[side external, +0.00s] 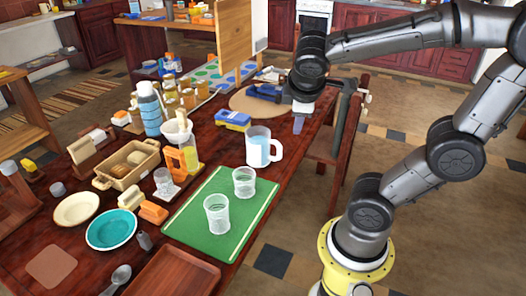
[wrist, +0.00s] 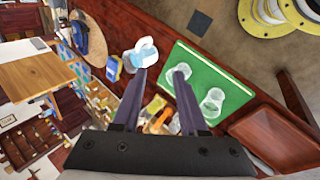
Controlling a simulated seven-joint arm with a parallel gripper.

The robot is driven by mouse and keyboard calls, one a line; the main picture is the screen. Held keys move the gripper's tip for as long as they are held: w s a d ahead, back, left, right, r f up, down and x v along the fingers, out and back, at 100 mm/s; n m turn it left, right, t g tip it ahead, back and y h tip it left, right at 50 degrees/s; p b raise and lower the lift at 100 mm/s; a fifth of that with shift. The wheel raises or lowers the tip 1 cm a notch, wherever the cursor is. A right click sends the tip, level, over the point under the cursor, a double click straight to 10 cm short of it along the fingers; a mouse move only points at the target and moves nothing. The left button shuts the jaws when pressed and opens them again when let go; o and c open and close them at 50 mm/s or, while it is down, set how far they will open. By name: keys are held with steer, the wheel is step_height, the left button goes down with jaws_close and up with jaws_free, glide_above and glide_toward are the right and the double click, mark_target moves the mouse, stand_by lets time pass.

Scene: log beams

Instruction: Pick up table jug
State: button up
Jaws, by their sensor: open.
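A white jug (side external: 258,150) with a handle on its right side and light-blue contents stands upright on the dark red table, just behind the green mat. In the wrist view the jug (wrist: 148,57) shows just beyond the left fingertip. My gripper (side external: 298,124) hangs above and to the right of the jug in the side view. In the wrist view my gripper (wrist: 160,72) has its two dark fingers apart with nothing between them. It is apart from the jug as far as I can tell.
Two clear glasses (side external: 217,214) (side external: 244,182) stand on the green mat (side external: 190,228). An orange-handled clear container (side external: 190,152) and a blue bottle (side external: 149,108) stand to the left. A chair (side external: 340,145) stands at the table's right edge.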

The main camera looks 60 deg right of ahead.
mark_target(278, 151)
steer(key=w+d+f+n+g+h, duration=0.2)
steer(key=w+d+f+n+h, duration=0.5)
steer(key=w+d+f+n, duration=0.45)
step_height(278, 151, down, 12)
steer(key=w+f+n, duration=0.1)
steer(key=n, duration=0.2)
steer(key=shift+m+g, duration=0.25)
steer(key=shift+g, duration=0.15)
steer(key=x, duration=0.5)
steer(key=r+x, duration=0.1)
steer(key=x, duration=0.2)
steer(key=shift+w+d, duration=0.1)
steer(key=shift+d, duration=0.1)
steer(key=shift+x, duration=3)
jaws_close()
